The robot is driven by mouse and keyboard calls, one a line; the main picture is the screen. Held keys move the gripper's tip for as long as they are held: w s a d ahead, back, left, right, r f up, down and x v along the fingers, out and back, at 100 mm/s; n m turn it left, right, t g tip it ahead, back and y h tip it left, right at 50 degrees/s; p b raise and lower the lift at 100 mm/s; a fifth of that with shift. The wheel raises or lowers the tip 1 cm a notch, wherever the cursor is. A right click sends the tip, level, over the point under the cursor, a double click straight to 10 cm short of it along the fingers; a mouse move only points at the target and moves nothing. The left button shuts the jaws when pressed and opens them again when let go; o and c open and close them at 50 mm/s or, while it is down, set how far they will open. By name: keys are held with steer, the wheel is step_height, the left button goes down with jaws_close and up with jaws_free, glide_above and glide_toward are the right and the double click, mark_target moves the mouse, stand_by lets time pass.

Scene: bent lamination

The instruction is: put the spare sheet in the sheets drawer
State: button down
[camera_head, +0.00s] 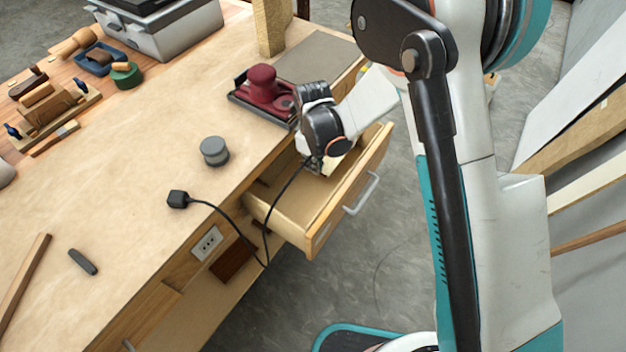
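An open wooden drawer (318,236) with a metal handle juts from the bench's right side. My gripper (314,166) points down at the drawer's inner part; its fingers are small and dark, and I cannot tell whether they are open or shut. A pale piece shows in the drawer just beside the gripper, partly hidden by it; I cannot tell whether it is the spare sheet or whether the gripper touches it. A flat grey-brown rectangle (318,57) lies on the bench behind the red sander (263,88).
A black cord runs from a plug (178,199) on the bench down past the drawer's left side. A grey round puck (214,151) stands on the bench. A wall socket (207,243) is in the bench side. Boards lean at the far right.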

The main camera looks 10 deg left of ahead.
mark_target(314, 183)
steer(key=shift+f+b, duration=0.9)
steer(key=shift+f, duration=2.3)
steer(key=shift+f, duration=0.1)
steer(key=c, duration=1.8)
jaws_free()
step_height(314, 183, up, 12)
steer(key=p, duration=0.4)
steer(key=shift+s, duration=0.1)
